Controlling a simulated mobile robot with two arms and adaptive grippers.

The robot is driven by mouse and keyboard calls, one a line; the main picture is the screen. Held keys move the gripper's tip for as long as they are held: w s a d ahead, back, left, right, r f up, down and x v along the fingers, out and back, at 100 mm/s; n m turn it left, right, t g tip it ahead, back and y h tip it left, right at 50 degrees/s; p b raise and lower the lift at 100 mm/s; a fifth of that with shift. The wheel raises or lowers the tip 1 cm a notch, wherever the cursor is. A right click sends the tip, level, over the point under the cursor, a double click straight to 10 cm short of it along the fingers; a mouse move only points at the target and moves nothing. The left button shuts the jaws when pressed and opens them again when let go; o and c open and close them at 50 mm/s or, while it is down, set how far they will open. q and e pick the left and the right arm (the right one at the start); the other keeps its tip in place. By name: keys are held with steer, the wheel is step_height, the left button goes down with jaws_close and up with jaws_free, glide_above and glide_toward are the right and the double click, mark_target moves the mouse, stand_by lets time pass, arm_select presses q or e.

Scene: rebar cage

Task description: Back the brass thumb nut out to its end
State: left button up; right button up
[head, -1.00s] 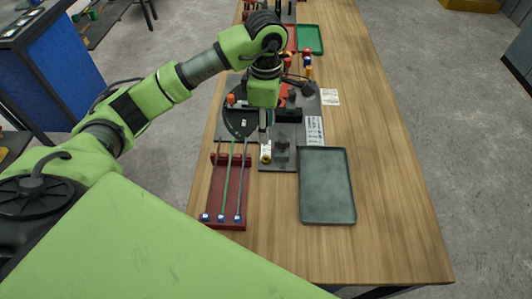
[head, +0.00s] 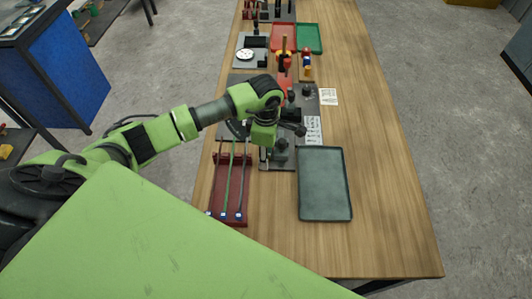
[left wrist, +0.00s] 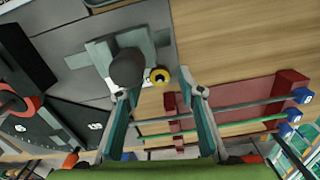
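In the left wrist view the brass thumb nut (left wrist: 160,76) is a small yellow ring with a dark centre. It sits beside a dark round knob (left wrist: 128,68) on a grey fixture (left wrist: 95,52). My left gripper (left wrist: 157,92) is open, its two fingers apart with nothing visible between the pads. The nut appears just past the fingertips, between them in the picture; I see no contact. In the head view my left gripper (head: 264,158) points down at the fixture (head: 281,158), and the nut is hidden there. My right gripper is not in view.
A dark red rack (head: 230,218) with several rods stands close left of the gripper; it also shows in the left wrist view (left wrist: 245,92). An empty grey-green tray (head: 325,185) lies to the right. Tools and red and green trays (head: 308,38) are farther back. The right table side is clear.

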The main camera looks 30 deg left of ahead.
arm_select(q)
jaws_close()
steer(key=n+b, duration=0.2)
steer(key=n, duration=0.2)
steer(key=shift+f+n+b, duration=0.1)
steer(key=shift+n+b, duration=0.2)
steer(key=shift+b, duration=0.1)
steer(key=n+b, duration=0.1)
steer(key=n, duration=0.2)
steer(key=shift+n+b, duration=0.75)
steer(key=shift+n, duration=0.85)
steer(key=shift+r, duration=0.2)
jaws_free()
